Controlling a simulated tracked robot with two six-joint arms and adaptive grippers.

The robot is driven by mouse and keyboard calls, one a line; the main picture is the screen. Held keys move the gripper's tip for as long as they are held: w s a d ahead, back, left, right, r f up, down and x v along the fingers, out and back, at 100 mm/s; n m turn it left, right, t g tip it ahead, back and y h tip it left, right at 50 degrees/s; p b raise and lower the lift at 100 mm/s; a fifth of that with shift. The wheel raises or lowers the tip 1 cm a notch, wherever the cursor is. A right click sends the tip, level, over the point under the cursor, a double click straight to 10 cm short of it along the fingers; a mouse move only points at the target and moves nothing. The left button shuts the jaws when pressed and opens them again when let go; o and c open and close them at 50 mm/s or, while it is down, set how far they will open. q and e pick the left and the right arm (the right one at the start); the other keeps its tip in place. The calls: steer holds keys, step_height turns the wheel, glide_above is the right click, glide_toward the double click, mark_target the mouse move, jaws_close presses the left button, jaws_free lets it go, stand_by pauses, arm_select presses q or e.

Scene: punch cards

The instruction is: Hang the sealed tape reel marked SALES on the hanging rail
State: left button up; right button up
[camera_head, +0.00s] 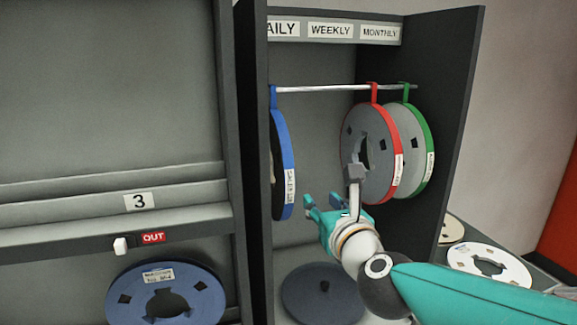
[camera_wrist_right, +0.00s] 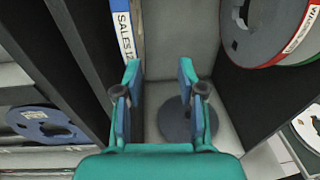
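The SALES reel has a blue band and a white label, and hangs at the left end of the hanging rail (camera_head: 325,88) inside the cabinet. Its blue edge (camera_head: 284,160) shows in the head view, its far part hidden by the cabinet's left wall. The right wrist view shows the label (camera_wrist_right: 125,33) reading SALES. My right gripper (camera_head: 325,205) is open and empty, just right of and below this reel, apart from it. Its two fingers (camera_wrist_right: 160,68) show spread in the wrist view. My left gripper is not in view.
A red-banded reel (camera_head: 365,135) and a green-banded reel (camera_head: 420,145) hang at the rail's right. A dark disc (camera_head: 320,290) lies on the cabinet floor. A blue reel (camera_head: 125,300) sits on the left machine. Pale reels (camera_head: 490,263) lie on the right surface.

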steer(key=y, duration=0.1)
glide_toward(289, 166)
steer(key=shift+n+t, duration=0.4)
steer(key=shift+f+p+x, duration=0.15)
steer(key=shift+p+x, duration=0.25)
steer(key=shift+x, duration=2.5)
steer(key=shift+f+p+x, duration=0.2)
steer(key=shift+p+x, duration=0.2)
steer(key=shift+x, duration=2.5)
steer(key=shift+s+a, duration=0.1)
steer(key=shift+c, duration=0.3)
jaws_close()
